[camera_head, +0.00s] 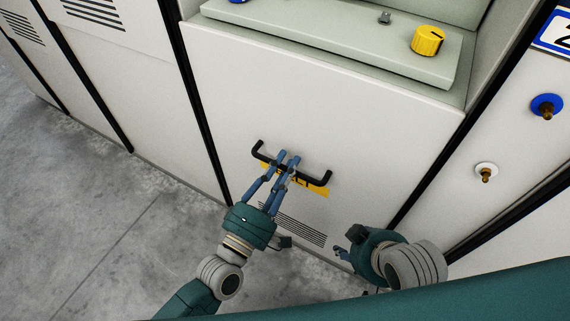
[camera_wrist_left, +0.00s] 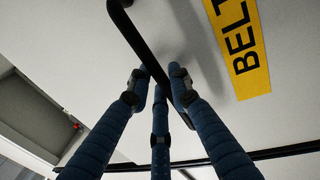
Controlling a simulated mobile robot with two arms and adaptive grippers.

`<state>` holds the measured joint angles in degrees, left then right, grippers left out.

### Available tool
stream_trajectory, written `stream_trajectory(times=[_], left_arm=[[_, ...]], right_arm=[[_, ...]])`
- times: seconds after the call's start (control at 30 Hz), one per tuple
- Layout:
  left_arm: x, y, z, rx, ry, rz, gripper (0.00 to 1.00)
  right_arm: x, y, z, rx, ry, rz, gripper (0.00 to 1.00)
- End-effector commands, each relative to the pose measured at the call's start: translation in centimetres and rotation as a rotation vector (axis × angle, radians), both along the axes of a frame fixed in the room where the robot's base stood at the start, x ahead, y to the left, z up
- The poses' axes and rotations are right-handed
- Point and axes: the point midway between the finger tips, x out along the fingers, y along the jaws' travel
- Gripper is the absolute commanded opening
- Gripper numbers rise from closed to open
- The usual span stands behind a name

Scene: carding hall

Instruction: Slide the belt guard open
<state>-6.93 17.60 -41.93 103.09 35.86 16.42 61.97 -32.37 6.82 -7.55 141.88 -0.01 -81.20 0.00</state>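The belt guard (camera_head: 330,105) is a large pale panel on the machine front, below a sloping control ledge. A black bar handle (camera_head: 318,182) is fixed across it; in the left wrist view the handle (camera_wrist_left: 131,32) runs diagonally. A yellow label (camera_head: 322,191) sits just under the handle, and its letters "BELT" show on the label (camera_wrist_left: 240,45) in the left wrist view. My left gripper (camera_head: 288,158) has its blue fingers closed around the handle's middle; its fingertips (camera_wrist_left: 160,82) are close together there. My right gripper (camera_head: 343,254) is low, apart from the panel's handle, its fingers mostly hidden.
A yellow knob (camera_head: 428,41) and a small metal switch (camera_head: 384,17) are on the ledge (camera_head: 330,45) above. Vent slots (camera_head: 292,226) lie below the handle. Blue and white ringed brass fittings (camera_head: 547,107) stick out at right. The grey floor (camera_head: 120,230) at left is clear.

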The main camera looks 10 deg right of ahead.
Motion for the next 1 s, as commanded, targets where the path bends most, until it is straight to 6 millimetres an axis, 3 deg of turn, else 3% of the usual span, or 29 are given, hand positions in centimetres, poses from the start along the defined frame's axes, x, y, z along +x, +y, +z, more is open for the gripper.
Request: stream_trajectory(times=[0.47, 1.0], left_arm=[[-0.7, 0.5, -0.1, -0.001, -0.002, 0.000, 0.36], [-8.7, 6.3, -2.0, 0.000, 0.000, 0.000, 0.36]], right_arm=[[0.0, 0.0, 0.0, 0.001, 0.000, 0.000, 0.40], [0.0, 0.0, 0.0, 0.000, 0.000, 0.000, 0.40]])
